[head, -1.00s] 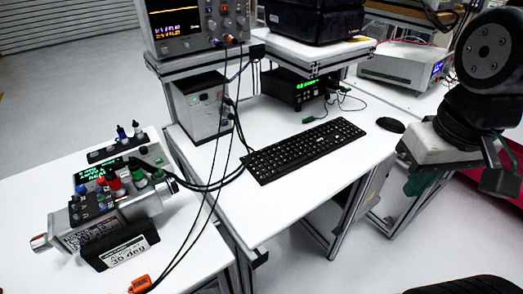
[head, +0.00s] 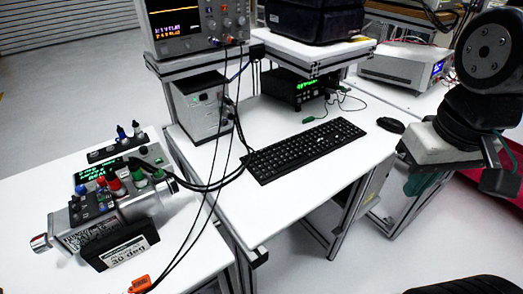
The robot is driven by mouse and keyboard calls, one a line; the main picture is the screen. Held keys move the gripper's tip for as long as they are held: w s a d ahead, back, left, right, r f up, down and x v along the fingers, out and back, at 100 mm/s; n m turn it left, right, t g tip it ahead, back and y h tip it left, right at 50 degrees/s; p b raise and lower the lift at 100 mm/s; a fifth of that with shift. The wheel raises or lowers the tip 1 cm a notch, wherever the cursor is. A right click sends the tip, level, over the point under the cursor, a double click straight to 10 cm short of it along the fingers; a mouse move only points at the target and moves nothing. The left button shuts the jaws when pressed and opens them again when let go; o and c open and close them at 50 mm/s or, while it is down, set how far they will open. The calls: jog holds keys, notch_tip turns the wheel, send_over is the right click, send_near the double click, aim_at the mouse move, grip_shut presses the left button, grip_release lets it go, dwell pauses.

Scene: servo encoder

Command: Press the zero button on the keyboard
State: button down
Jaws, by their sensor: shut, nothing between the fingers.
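The black keyboard (head: 303,150) lies flat on the white bench, turned at an angle, its right end toward the mouse. Its keys are too small for me to read, so I cannot pick out the zero key. My gripper (head: 496,181) is at the right edge of the head view, at the end of my arm, to the right of the keyboard and apart from it. It is shut and empty. Its fingertips are only partly visible.
A black mouse (head: 390,125) lies just right of the keyboard. Black cables (head: 222,180) run past its left end. A grey box (head: 201,108) and a black meter (head: 300,90) stand behind. The bench in front of the keyboard is clear.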

jog(key=shift+a, duration=0.1)
jog(key=w+f+n+t+h, duration=0.2)
jog(key=w+f+n, duration=0.15)
jog(key=w, duration=0.95)
jog(key=w+f+n+t+h, duration=0.1)
jog(key=w+f+n+t, duration=0.3)
jog(key=w, duration=1)
jog(key=w+a+f+n+y, duration=0.25)
jog(key=w+a+n, duration=0.35)
jog(key=w+a, duration=0.3)
jog(key=s+a+r+n+y, duration=0.1)
jog(key=a+n+y, duration=0.3)
jog(key=a, duration=0.6)
jog(key=s+y, duration=0.1)
jog(key=y, duration=0.1)
jog(key=shift+a+g+y, duration=0.3)
jog(key=shift+y, duration=0.05)
